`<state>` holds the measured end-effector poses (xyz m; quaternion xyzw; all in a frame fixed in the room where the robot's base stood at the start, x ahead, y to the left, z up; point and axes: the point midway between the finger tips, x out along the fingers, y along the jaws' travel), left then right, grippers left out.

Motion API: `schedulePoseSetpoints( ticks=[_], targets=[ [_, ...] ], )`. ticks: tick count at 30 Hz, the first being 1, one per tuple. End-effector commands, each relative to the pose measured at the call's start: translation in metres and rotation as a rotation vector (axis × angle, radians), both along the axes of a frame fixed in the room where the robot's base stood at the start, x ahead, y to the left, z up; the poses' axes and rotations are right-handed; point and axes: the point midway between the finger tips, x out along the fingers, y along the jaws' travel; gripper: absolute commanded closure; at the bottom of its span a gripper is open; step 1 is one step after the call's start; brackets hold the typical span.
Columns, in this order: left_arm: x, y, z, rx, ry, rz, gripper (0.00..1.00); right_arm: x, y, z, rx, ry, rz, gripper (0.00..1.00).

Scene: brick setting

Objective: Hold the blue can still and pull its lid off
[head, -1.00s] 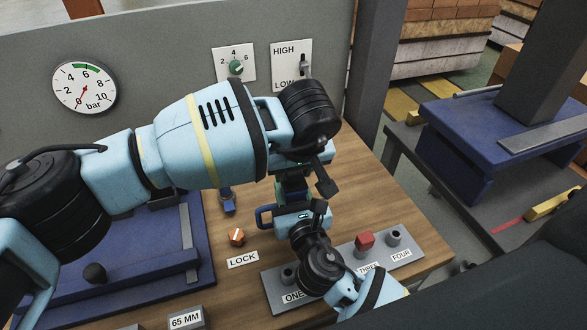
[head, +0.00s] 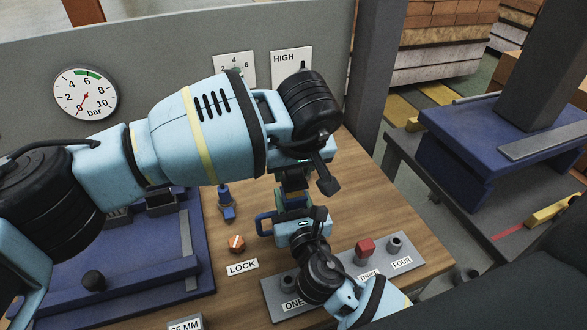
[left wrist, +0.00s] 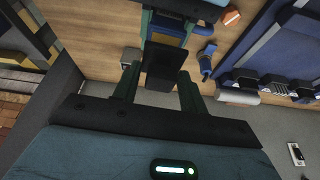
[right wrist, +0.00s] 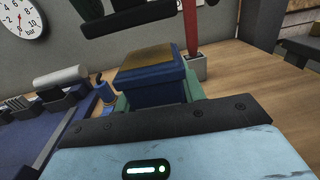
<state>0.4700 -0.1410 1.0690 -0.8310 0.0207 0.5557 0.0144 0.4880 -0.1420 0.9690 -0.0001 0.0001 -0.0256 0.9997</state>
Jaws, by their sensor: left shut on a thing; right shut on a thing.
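The blue can (right wrist: 152,94) sits between the green fingers of my right gripper (right wrist: 155,104). Its brownish-gold top face shows in the right wrist view. My left gripper (left wrist: 157,88) is shut on a dark piece (left wrist: 158,66), which I take to be the lid; its edges are hard to make out. In the head view my left gripper (head: 294,181) is directly above my right gripper (head: 302,222). In the right wrist view a gap separates the gold top from the dark shape overhead.
The wooden bench carries a switch strip (head: 278,313) with a red block (head: 365,247), an orange knob (head: 237,243) by the LOCK label and a small blue upright part (head: 226,205). A blue fixture (head: 150,285) stands left. The grey panel (head: 180,50) closes the back.

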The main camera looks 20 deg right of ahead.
Motion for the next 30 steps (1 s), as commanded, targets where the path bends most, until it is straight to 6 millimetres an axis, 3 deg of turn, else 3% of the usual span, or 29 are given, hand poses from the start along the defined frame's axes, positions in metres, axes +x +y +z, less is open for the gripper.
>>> schedulePoseSetpoints(
  ticks=[5,15,22,23,28,30],
  targets=[
    [0.000,0.000,0.003,0.000,-0.002,0.000,0.85,0.000,0.000,0.000,-0.001,0.001,-0.001,1.00],
    [0.001,0.000,0.038,0.001,-0.003,0.000,0.85,0.000,0.000,0.000,-0.001,0.001,-0.001,1.00],
    [0.000,0.000,0.040,0.001,0.000,0.000,0.85,0.000,0.000,0.000,0.000,0.001,-0.001,1.00],
    [0.000,0.000,0.040,0.001,0.000,0.000,0.85,0.000,0.000,0.000,0.000,0.001,-0.001,0.59],
    [0.000,0.000,0.040,0.000,0.000,0.000,0.85,0.000,0.000,0.000,0.000,0.000,0.000,0.37],
    [0.000,0.000,0.040,0.000,0.000,0.000,0.85,0.000,0.000,0.000,0.000,0.000,0.000,0.35]
  ],
)
